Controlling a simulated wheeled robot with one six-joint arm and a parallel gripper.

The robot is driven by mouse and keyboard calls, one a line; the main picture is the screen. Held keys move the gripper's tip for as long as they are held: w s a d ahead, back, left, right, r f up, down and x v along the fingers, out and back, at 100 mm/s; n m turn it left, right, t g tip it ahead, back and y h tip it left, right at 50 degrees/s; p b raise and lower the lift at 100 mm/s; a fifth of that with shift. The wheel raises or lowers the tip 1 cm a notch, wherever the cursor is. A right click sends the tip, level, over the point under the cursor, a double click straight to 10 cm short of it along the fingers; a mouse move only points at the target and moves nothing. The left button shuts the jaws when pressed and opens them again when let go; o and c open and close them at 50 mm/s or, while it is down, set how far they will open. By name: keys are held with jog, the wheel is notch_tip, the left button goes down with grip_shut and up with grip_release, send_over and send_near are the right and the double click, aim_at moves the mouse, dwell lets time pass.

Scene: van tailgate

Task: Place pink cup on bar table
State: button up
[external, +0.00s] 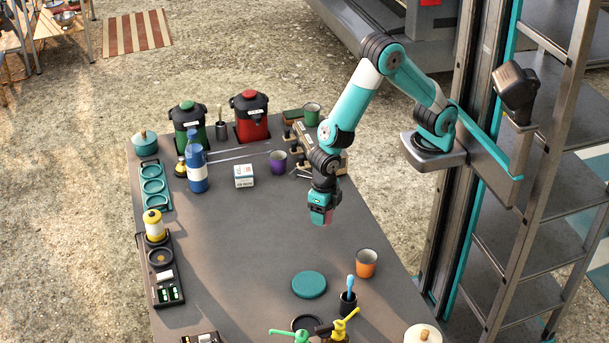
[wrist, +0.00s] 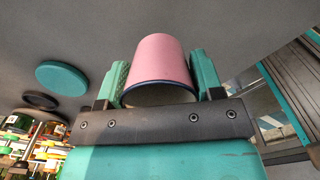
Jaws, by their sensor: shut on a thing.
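The pink cup (wrist: 163,56) is between the two teal fingers of my gripper (wrist: 163,85) in the wrist view, its dark-rimmed open end towards the camera. My gripper (external: 322,212) is shut on it and points down over the right middle of the grey bar table (external: 225,255) in the external view. Only a small pink part of the cup (external: 328,221) shows there, below the fingers. I cannot tell whether the cup touches the table top.
An orange cup (external: 366,264), a teal disc (external: 309,284) and a dark holder (external: 347,303) stand nearer the front. A purple cup (external: 278,161), a white box (external: 244,176) and a blue bottle (external: 196,168) stand behind. The table's middle left is clear.

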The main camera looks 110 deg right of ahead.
aim_at(323, 233)
jog(key=shift+f, duration=2.35)
jog(key=shift+f, duration=0.15)
jog(key=o, duration=0.9)
jog(key=shift+o, duration=0.2)
